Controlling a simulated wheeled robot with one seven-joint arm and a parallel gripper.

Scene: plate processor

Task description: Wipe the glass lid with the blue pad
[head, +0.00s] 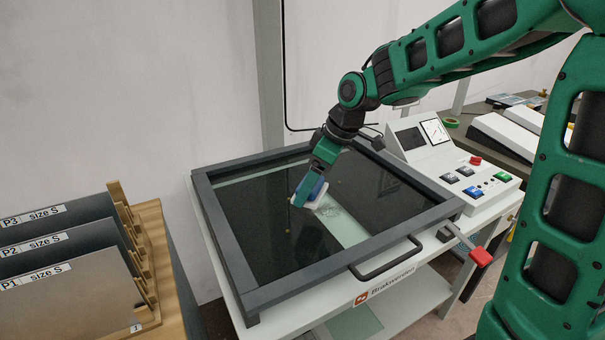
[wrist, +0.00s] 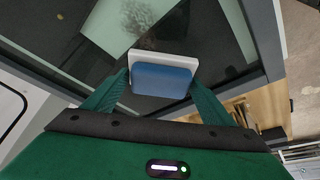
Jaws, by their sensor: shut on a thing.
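The glass lid (head: 255,215) lies closed in its dark grey frame on the white machine, with a front handle (head: 386,259). My gripper (head: 312,184) is over the middle of the glass, shut on the blue pad (head: 316,190). In the wrist view the blue pad (wrist: 162,80) with its white base sits between the fingers of my gripper (wrist: 160,88). The pad is at or just above the glass; I cannot tell if it touches. A dark speckled smudge (head: 330,210) lies right beside the pad; the smudge also shows in the wrist view (wrist: 137,30).
A control panel (head: 450,165) with coloured buttons stands right of the lid. A red-ended lever (head: 480,256) sticks out at the front right. A wooden rack (head: 150,250) with labelled plates stands at the left. A wall is behind the machine.

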